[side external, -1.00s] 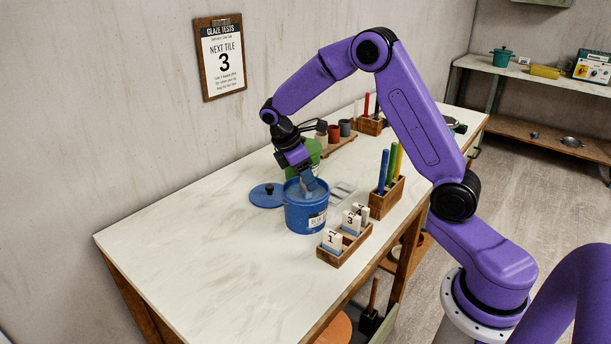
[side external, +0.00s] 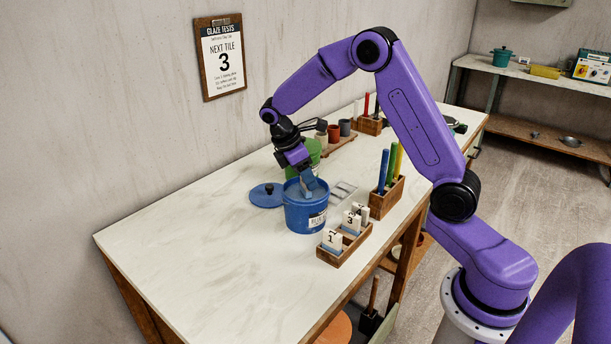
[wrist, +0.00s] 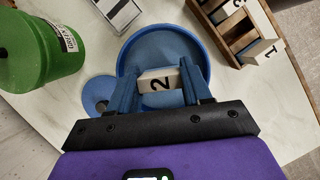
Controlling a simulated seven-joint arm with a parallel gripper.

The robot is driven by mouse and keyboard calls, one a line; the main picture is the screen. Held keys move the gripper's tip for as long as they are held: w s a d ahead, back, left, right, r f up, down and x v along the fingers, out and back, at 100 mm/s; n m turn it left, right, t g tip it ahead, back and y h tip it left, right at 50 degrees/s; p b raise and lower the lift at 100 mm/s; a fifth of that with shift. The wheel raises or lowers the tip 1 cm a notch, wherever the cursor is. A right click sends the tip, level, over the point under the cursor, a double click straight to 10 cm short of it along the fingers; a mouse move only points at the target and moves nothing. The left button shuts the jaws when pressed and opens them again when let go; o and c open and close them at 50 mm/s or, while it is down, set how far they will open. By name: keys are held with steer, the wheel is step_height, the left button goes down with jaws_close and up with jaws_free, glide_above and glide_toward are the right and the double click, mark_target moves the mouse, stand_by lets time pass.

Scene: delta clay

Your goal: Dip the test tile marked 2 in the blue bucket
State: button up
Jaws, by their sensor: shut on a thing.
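My gripper (wrist: 160,88) is shut on the test tile marked 2 (wrist: 158,80), a whitish tile whose numeral shows between the fingers in the wrist view. In the side view my gripper (side external: 306,182) points down at the mouth of the blue bucket (side external: 302,216). In the wrist view the tile is over or inside the round opening of the blue bucket (wrist: 207,48). The tile's lower part is hidden, so I cannot tell whether it touches the glaze.
A wooden rack (side external: 341,253) holds tiles marked 1 and 3 and another. The blue lid (side external: 264,195) lies left of the bucket. A green bucket (wrist: 38,50) stands close by. The table's front left is clear.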

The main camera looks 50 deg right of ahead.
steer(key=shift+r, duration=2.9)
steer(key=shift+r, duration=1.5)
